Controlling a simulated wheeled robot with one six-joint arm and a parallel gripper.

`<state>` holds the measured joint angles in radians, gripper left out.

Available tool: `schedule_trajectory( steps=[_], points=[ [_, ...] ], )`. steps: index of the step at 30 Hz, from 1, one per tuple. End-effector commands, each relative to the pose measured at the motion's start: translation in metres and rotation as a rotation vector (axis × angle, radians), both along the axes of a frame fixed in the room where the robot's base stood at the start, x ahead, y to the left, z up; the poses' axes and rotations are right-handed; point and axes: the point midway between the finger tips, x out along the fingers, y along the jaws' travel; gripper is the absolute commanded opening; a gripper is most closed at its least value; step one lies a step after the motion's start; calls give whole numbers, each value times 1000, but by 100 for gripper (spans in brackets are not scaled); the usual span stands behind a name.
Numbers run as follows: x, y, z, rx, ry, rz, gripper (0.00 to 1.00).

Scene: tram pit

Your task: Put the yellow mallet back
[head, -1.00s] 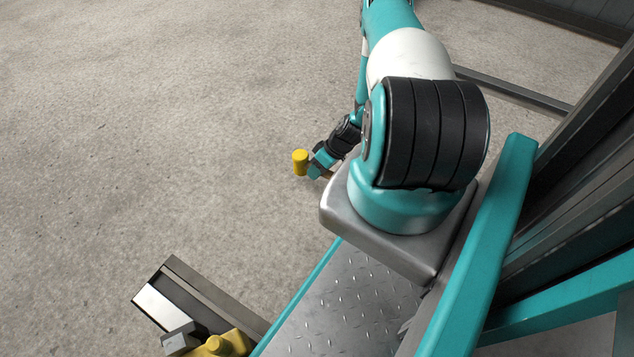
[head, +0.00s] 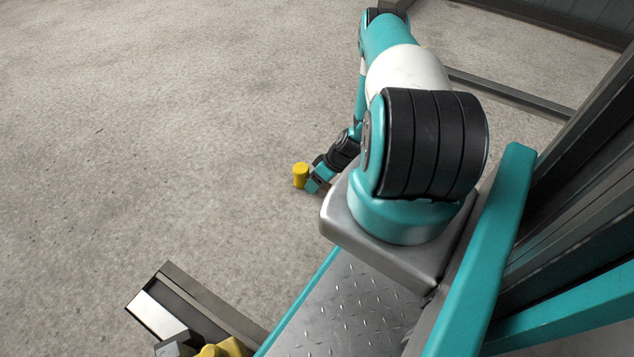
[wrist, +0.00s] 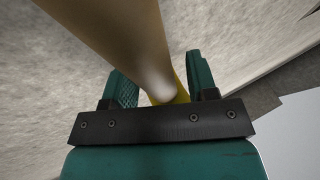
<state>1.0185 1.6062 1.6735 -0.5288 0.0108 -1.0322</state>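The yellow mallet shows in the head view as a yellow cylindrical head (head: 300,175) just left of my gripper (head: 313,186), over the grey floor. In the wrist view, its tan handle (wrist: 125,35) runs from the top edge down between the two teal fingers of my gripper (wrist: 162,88). A strip of its yellow head (wrist: 182,88) shows behind the handle, beside the right finger. My gripper appears shut on the mallet. The exact contact is hidden behind the handle and the gripper's dark front plate. No holder for the mallet can be made out.
A dark metal frame or rail piece (head: 215,305) lies at the bottom left, with a yellow object (head: 222,348) cut off by the bottom edge. A dark rail (head: 510,95) crosses the floor behind my arm. The concrete floor (head: 130,130) at left is open.

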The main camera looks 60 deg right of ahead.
Motion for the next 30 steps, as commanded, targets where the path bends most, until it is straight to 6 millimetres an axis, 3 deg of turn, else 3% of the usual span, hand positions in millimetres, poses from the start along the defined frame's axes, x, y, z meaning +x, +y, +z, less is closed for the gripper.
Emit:
schedule_trajectory(
  steps=[6, 16, 24, 30],
  points=[
    [0, 0, -1, 0, 0, 0, 53],
    [-23, -17, 62, -1, 0, -4, 53],
    [-48, -43, 118, -1, -1, -3, 53],
    [-60, -55, 143, -1, 0, -2, 53]
  ],
)
